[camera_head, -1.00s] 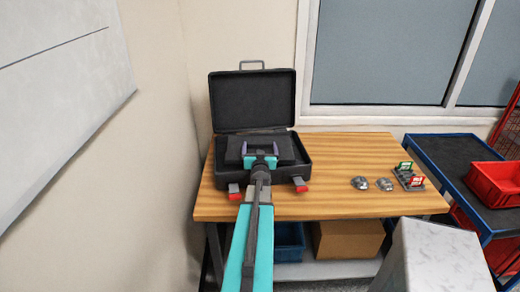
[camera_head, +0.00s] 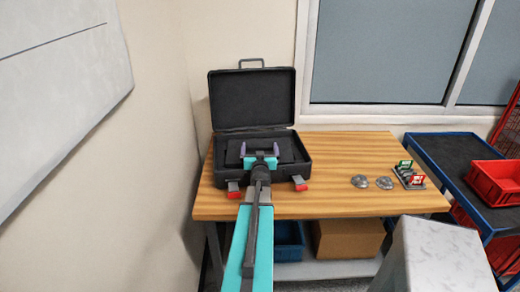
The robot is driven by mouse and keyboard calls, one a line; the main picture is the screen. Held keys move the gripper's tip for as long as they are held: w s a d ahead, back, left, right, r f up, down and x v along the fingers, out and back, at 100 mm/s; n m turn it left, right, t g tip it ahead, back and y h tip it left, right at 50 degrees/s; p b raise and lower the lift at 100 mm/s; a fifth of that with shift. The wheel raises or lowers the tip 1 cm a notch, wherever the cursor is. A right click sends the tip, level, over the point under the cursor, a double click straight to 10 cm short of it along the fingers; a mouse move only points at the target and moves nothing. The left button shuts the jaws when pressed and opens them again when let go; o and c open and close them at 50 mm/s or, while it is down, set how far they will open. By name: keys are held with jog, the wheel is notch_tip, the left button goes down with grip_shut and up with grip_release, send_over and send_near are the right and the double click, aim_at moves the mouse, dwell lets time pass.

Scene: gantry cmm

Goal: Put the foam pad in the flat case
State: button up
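The flat case (camera_head: 252,100) is black and stands open on the wooden bench, its lid upright at the back and red-tipped latches at the front. The foam pad (camera_head: 286,150) is a dark grey slab that appears to lie inside the case's base. My gripper and arm hide the middle and front of the pad and part of the case's front wall.
The wooden bench (camera_head: 345,205) has clear room right of the case. Two grey metal parts (camera_head: 372,182) and a small rack with green and red tags (camera_head: 408,176) sit at its right. A wall is close on the left. A blue cart (camera_head: 452,160) with red bins stands right.

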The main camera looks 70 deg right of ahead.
jog(key=shift+r+p, duration=0.65)
jog(key=shift+r, duration=0.05)
jog(key=shift+s+a+f+b, duration=0.2)
jog(key=shift+a+b, duration=0.1)
jog(key=shift+a, duration=0.2)
jog(key=shift+b+v, duration=0.55)
jog(key=shift+v, duration=2.05)
jog(key=p+v, duration=0.2)
jog(key=shift+s+a+r, duration=0.1)
jog(key=shift+a+r, duration=0.2)
jog(key=shift+s+a+p, duration=0.1)
jog(key=shift+a+p, duration=0.2)
jog(key=shift+p, duration=0.75)
jog(key=p, duration=0.2)
jog(key=a+p, duration=0.1)
jog(key=p, duration=0.1)
jog(key=shift+s+a, duration=0.2)
jog(key=shift+s, duration=0.05)
jog(key=shift+a+p, duration=0.15)
jog(key=shift+p, duration=0.3)
jog(key=shift+s+a+p, duration=0.15)
jog(key=shift+p, duration=0.25)
